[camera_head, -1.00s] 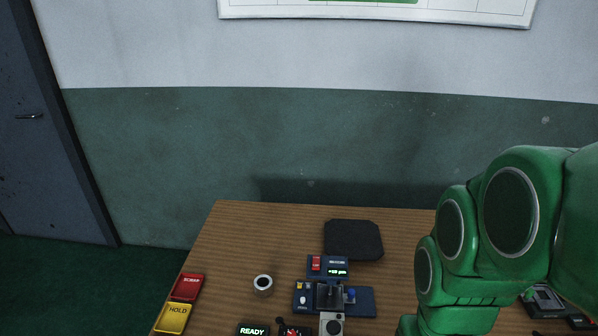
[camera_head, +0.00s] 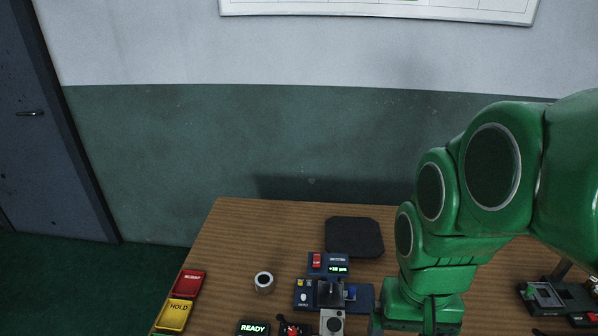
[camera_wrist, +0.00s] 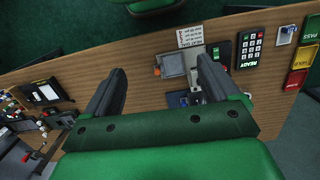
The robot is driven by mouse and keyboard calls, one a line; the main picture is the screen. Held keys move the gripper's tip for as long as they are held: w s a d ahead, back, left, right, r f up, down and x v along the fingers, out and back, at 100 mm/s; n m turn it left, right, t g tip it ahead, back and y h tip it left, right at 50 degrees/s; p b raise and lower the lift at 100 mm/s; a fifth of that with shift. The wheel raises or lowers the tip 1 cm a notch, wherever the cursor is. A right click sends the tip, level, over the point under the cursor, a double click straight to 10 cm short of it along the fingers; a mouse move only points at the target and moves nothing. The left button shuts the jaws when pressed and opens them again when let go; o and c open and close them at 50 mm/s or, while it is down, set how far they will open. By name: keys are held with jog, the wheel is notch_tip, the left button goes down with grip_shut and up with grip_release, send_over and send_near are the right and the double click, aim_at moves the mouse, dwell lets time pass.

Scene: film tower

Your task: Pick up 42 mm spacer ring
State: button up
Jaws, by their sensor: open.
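A small pale metal ring (camera_head: 264,289) with a dark hole, apparently the 42 mm spacer ring, rests on the wooden table (camera_head: 225,240) in the head view. It is left of a blue gauge station (camera_head: 305,296) with a lit display. My gripper (camera_wrist: 161,66) shows in the wrist view with two dark fingers wide apart and nothing between them. It is above the table, well to the right of the ring in the head view, where its fingers are not clearly seen.
Red SCRAP (camera_head: 188,283) and yellow HOLD (camera_head: 175,314) trays sit at the table's left edge. A READY display (camera_head: 253,328) is at the front. A dark octagonal pad (camera_head: 354,237) lies behind the station. The table around the ring's back and left is clear.

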jog(key=w+a+r+t, duration=0.1)
jog(key=w+a+r, duration=0.1)
jog(key=w+a, duration=0.35)
jog(key=w+d+f+n+t+h, duration=0.25)
jog(key=w+f+n+h, duration=0.2)
jog(key=w, duration=0.45)
jog(key=w+d+f+n+t+h, duration=0.25)
jog(key=w+n+h, duration=0.2)
jog(key=w, duration=0.45)
jog(key=n+t+y, duration=0.5)
jog(key=n+t, duration=0.4)
jog(key=n, duration=1.1)
send_over(262, 287)
jog(key=d, duration=0.4)
notch_tip(262, 287, down, 16)
jog(key=s+a+f+n+y, duration=0.1)
jog(key=f+n, duration=0.1)
jog(key=f, duration=0.1)
jog(key=s+a+f+n, duration=0.2)
jog(key=f, duration=0.1)
jog(key=s+a+f+n+y, duration=0.1)
jog(key=a+f+n, duration=0.1)
jog(key=shift+s+f+y, duration=0.2)
jog(key=shift+f+y, duration=0.1)
jog(key=shift+f, duration=0.1)
jog(key=shift+d+x, duration=0.2)
jog(key=shift+x, duration=3.6)
